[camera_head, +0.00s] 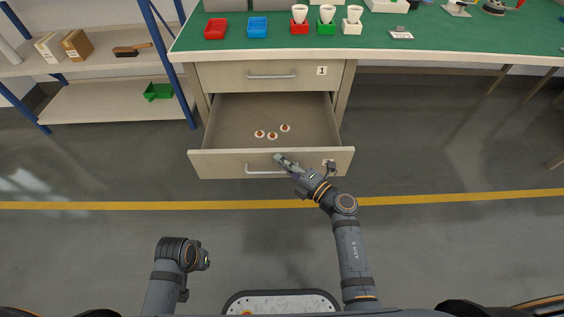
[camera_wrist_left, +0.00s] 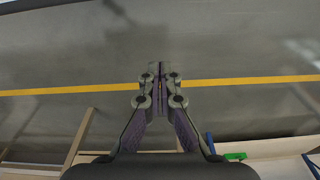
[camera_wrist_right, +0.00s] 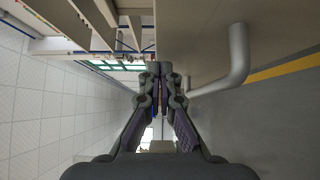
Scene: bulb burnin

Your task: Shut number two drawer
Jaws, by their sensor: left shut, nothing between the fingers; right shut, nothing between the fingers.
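The number two drawer (camera_head: 220,163) is the lower drawer under the green workbench. It is pulled well out, with several small white discs with reddish centres (camera_head: 272,135) lying inside. Its bar handle (camera_head: 257,170) is on the front face; a handle also shows close by in the right wrist view (camera_wrist_right: 238,55). My right gripper (camera_head: 279,158) is shut and empty, at the drawer front by the handle's right part. I cannot tell whether it touches. My left gripper is shut and empty in the left wrist view (camera_wrist_left: 160,72), away from the drawer.
The upper drawer (camera_head: 230,76), labelled 1, is shut. The green bench top (camera_head: 265,48) carries red and blue trays and bulbs in coloured holders. A shelf rack (camera_head: 100,100) stands at the left. The floor between me and the drawer is clear, with a yellow line (camera_head: 450,199).

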